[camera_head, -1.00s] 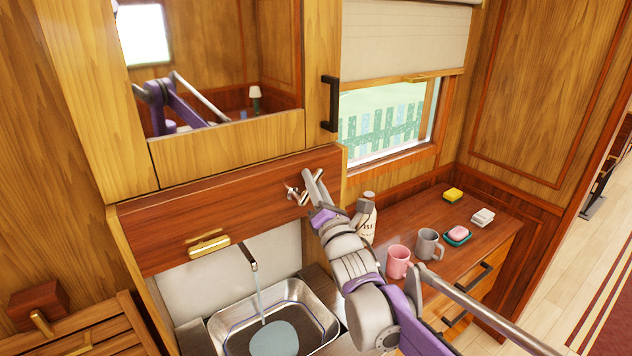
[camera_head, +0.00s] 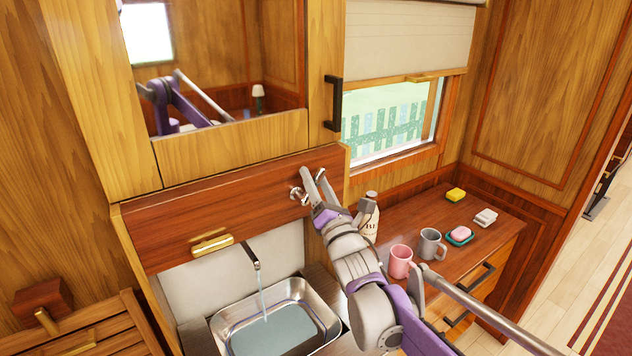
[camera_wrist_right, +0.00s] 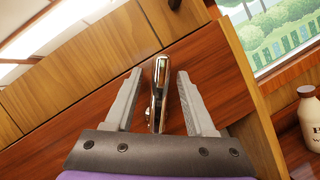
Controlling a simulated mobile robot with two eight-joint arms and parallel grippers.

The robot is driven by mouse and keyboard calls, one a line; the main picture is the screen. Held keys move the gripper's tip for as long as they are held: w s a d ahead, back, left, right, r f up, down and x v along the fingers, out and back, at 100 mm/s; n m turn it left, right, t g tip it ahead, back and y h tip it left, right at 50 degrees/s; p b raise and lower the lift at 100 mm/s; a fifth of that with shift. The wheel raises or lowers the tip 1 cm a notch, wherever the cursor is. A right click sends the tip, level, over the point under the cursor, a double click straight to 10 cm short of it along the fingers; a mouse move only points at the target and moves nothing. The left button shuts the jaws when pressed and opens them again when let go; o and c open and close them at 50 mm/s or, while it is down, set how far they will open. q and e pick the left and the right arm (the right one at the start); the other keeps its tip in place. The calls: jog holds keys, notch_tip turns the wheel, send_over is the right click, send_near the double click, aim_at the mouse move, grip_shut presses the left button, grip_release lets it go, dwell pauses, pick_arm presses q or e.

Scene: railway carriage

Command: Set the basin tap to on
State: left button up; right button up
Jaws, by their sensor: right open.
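The basin tap's chrome handle (camera_head: 297,195) is on the red-brown wooden panel above the basin. In the right wrist view the handle (camera_wrist_right: 158,90) stands between the two fingers of my right gripper (camera_wrist_right: 161,76), with gaps on both sides. In the head view my right gripper (camera_head: 314,174) is at the handle, open. The tap's dark spout (camera_head: 251,252) comes out below the panel. A stream of water runs from it into the steel basin (camera_head: 218,328), where water covers much of the floor. My left gripper is not in view.
A wooden counter (camera_head: 412,213) at the right holds a white bottle (camera_head: 369,222), a pink mug (camera_head: 400,262), a grey mug (camera_head: 431,244), a soap dish and small blocks. A black cabinet handle (camera_head: 332,103) sticks out above my right gripper. A brass handle (camera_head: 211,241) is on the panel.

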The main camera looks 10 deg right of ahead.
jog(key=b+v, duration=0.1)
jog(key=v, duration=0.9)
jog(key=shift+s+f, duration=0.15)
jog(key=shift+s, duration=0.2)
jog(key=s+d+f+m+g+h, duration=0.15)
jog(key=s+f+m+g, duration=0.3)
jog(key=f+m, duration=0.45)
jog(key=s+d+f+m+g+h, duration=0.15)
jog(key=s+f+m+g, duration=0.3)
jog(key=f+m, duration=0.45)
jog(key=s+a+f+m+g, duration=0.2)
jog(key=s+f+m+g, duration=0.5)
jog(key=s+f+m, duration=0.4)
jog(key=s, duration=0.4)
jog(key=shift+s+f+m, duration=0.15)
jog(key=shift+m, duration=0.25)
